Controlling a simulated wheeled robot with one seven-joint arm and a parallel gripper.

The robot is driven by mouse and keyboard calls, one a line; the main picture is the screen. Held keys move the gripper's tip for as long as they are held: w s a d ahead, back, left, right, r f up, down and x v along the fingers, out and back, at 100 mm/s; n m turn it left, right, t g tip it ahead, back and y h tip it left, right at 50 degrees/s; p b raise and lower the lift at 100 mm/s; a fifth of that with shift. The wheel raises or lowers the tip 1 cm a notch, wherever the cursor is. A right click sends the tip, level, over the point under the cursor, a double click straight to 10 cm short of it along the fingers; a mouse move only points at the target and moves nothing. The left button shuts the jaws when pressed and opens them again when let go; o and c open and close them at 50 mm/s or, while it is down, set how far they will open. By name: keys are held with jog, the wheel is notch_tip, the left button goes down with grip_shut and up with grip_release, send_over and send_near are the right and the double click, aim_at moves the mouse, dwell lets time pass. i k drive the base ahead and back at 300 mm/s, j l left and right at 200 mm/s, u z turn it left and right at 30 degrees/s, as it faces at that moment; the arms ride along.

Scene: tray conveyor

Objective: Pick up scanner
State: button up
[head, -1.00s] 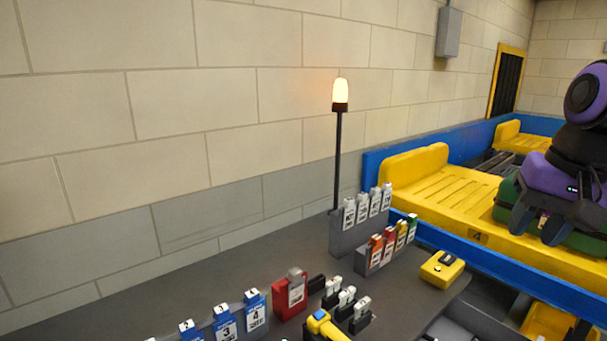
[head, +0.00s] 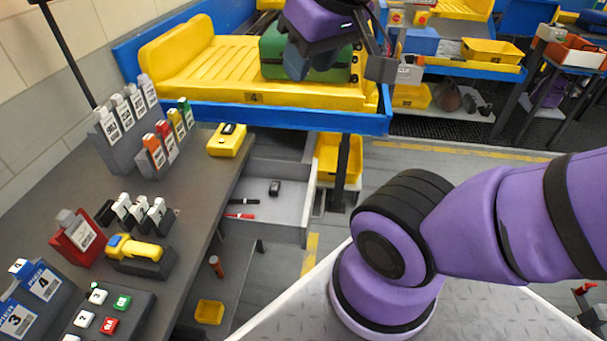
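The scanner (head: 132,247) appears to be the yellow hand-held device with a blue-grey end, lying on a dark cradle on the grey desk (head: 195,190) at the lower left of the head view. My gripper (head: 338,62) is at the top middle of the view, far from the scanner. Its two dark fingers are spread apart, with nothing seen held between them. It is in front of a green suitcase (head: 335,72) on a yellow tray and hides part of it.
Next to the scanner stand a red holder (head: 76,240), small black-and-white holders (head: 140,210) and a button panel (head: 108,315). A yellow box (head: 228,139) sits near the desk's far edge. An open drawer (head: 285,185) juts out at the desk's right.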

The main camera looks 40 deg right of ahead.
aim_at(128, 248)
jog(key=l+z, duration=0.15)
jog(key=l, duration=0.85)
jog(key=u, duration=1.3)
jog(key=i+j+z, duration=0.4)
jog(key=i+j, duration=0.2)
jog(key=j, duration=0.15)
